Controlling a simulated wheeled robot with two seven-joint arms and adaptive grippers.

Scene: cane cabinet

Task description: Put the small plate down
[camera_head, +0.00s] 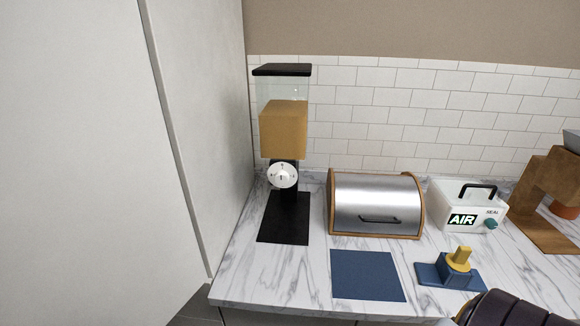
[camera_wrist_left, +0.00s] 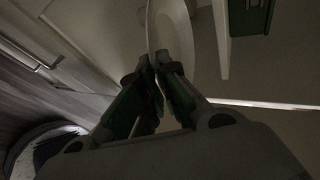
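The small plate (camera_wrist_left: 172,28) shows in the left wrist view as a pale, curved shape seen nearly edge-on at the top middle. My left gripper (camera_wrist_left: 157,66) has its two dark fingertips close together at the plate's near edge and appears shut on it. The view is dim, so the exact contact is hard to see. Neither the plate nor my left gripper shows in the head view. My right gripper is in neither view.
In the head view, a marble counter (camera_head: 265,280) holds a dispenser (camera_head: 284,135), a bread box (camera_head: 376,203), a white AIR device (camera_head: 466,206), a blue mat (camera_head: 367,275) and a blue block with a yellow knob (camera_head: 452,270). A pale cabinet side (camera_head: 200,110) stands left.

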